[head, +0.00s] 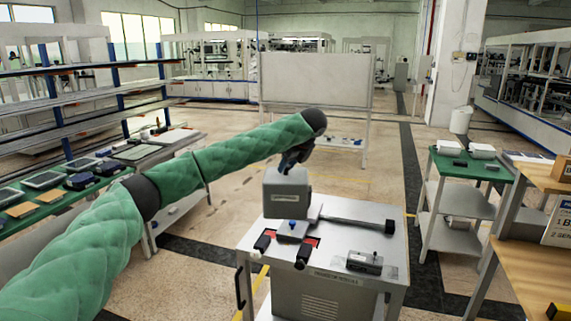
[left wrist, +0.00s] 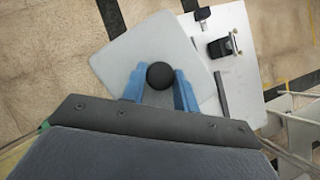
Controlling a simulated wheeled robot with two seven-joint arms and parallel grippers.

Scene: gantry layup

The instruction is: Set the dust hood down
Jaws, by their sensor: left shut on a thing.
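The dust hood is a grey box (head: 287,196) with a small label on its front. My left gripper (head: 296,157) is over its top and shut on its knob. In the left wrist view the blue fingers (left wrist: 160,90) stand on either side of the round black knob, and the hood's flat grey top (left wrist: 118,57) shows around them. The hood is upright at the back left of the grey metal cart (head: 340,236). I cannot tell whether its bottom touches the cart top. My right gripper is not in view.
On the cart are a small block with a blue knob (head: 292,226), black-ended handles over red patches, a rod with a black end (head: 390,227) and a metal block (head: 365,262). A green-topped bench (head: 50,207) stands left, a green-topped trolley (head: 465,166) right.

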